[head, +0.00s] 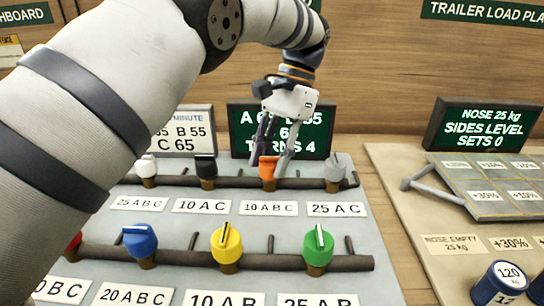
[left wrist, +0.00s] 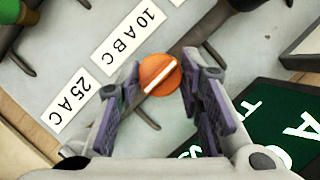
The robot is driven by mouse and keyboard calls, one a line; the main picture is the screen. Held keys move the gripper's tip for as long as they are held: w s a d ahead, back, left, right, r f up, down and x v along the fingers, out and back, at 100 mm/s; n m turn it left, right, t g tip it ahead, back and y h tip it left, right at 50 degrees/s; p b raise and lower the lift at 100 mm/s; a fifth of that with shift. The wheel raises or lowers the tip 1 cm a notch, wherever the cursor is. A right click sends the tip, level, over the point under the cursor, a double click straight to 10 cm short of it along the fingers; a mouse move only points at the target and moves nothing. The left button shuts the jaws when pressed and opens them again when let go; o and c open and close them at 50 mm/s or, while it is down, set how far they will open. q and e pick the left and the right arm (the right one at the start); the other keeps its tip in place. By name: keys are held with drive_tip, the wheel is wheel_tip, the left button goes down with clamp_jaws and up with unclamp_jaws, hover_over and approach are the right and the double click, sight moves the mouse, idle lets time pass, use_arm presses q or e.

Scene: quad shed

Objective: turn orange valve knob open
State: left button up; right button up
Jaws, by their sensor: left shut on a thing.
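The orange valve knob (head: 268,169) sits on the back pipe, behind the "10 A B C" label. In the left wrist view the orange knob (left wrist: 160,74) shows its round top with a white line running diagonally. My left gripper (head: 270,160) reaches down to the knob from above and behind. My right gripper is not in view.
A grey knob (head: 334,165) stands right of the orange one, a black knob (head: 206,165) left. Yellow (head: 227,243), green (head: 318,245) and blue (head: 140,240) knobs line the front pipe. A dark green sign (head: 318,130) stands close behind the gripper.

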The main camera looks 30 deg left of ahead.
use_arm(q)
drive_tip(key=o, duration=1.1)
drive_tip(key=shift+o, duration=0.2)
